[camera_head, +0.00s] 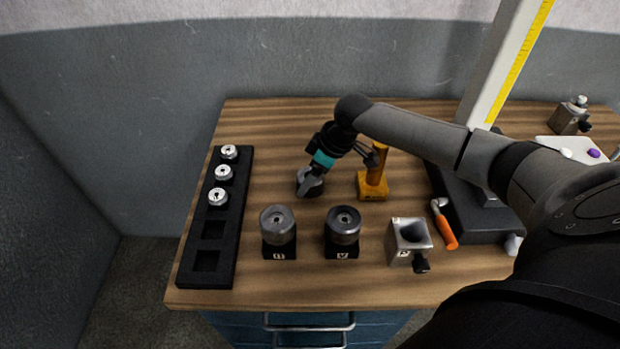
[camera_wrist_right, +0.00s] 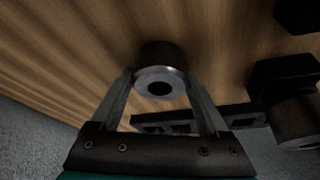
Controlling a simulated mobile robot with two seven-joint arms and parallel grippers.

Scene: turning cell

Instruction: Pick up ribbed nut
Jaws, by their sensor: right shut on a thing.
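A dark round part with a bright ring face and a central hole, which I take to be the ribbed nut (camera_wrist_right: 160,82), sits between the fingers of my right gripper (camera_wrist_right: 162,98) in the right wrist view. The fingers touch it on both sides. Its ribs are too dark to make out. In the head view the nut (camera_head: 311,184) is at the tip of my right gripper (camera_head: 308,181), over the middle of the table and partly covered by the fingers. I cannot tell whether it still touches the wood. My left gripper is not in view.
A black tray (camera_head: 189,266) holds three silver parts, with empty pockets in front. Two metal cylinders (camera_head: 278,224) (camera_head: 343,224) stand on black bases nearby. A bored metal block (camera_head: 405,232), a yellow stand (camera_head: 372,187) and an orange-handled tool (camera_head: 446,232) lie to the right.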

